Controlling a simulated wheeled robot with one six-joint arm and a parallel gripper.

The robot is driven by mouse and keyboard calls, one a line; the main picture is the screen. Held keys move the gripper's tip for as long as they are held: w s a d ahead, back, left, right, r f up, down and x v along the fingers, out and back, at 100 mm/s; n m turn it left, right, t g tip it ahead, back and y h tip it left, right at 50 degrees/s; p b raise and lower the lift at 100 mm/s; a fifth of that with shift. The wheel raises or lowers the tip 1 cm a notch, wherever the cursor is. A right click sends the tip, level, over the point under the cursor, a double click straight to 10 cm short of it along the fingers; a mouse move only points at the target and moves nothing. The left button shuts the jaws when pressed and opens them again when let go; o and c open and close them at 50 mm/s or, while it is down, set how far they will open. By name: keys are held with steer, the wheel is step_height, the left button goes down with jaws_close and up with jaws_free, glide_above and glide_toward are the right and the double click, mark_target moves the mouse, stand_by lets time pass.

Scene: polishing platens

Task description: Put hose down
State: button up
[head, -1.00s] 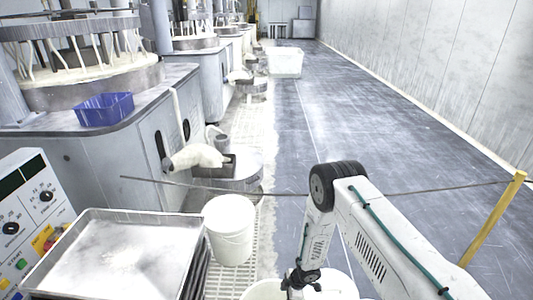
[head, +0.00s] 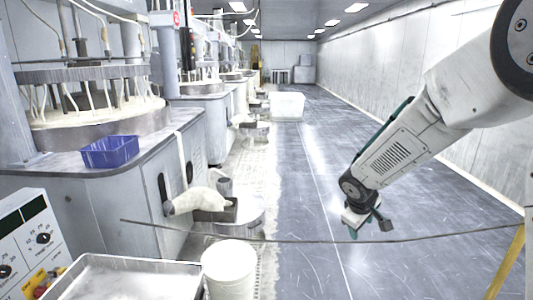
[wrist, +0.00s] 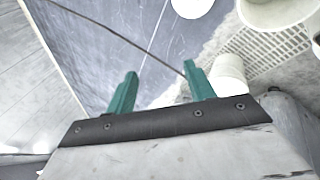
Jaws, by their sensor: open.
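No hose is in my gripper. A thick off-white hose-like piece (head: 198,201) lies at the side of the nearest machine, its end over a grey drain box; I cannot tell if it is the task's hose. My gripper (wrist: 160,70) has two green fingers spread apart, with nothing between them but floor and a thin dark line beyond. In the head view my gripper (head: 367,224) hangs over the open floor, right of the hose-like piece and apart from it.
A thin dark cord (head: 330,241) runs across the aisle to a yellow post (head: 508,265). A white bucket (head: 229,268) stands beside a metal tray (head: 125,280). A blue basket (head: 110,151) sits on the machine ledge. The aisle floor (head: 310,180) is mostly clear.

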steer(key=s+d+r+m+g, duration=0.1)
steer(key=s+r+m, duration=0.1)
steer(key=s+r, duration=0.55)
steer(key=s+d+r+m+g, duration=0.1)
steer(key=s+d+r+m, duration=0.3)
steer(key=s, duration=0.6)
steer(key=s+a+r+y, duration=0.1)
steer(key=s+a, duration=0.1)
steer(key=s, duration=0.7)
steer(key=s+a+r+m+g+y, duration=0.1)
steer(key=s+a+y, duration=0.1)
steer(key=s, duration=0.8)
steer(key=shift+a+r, duration=0.4)
steer(key=shift+a, duration=0.35)
steer(key=shift+c, duration=0.3)
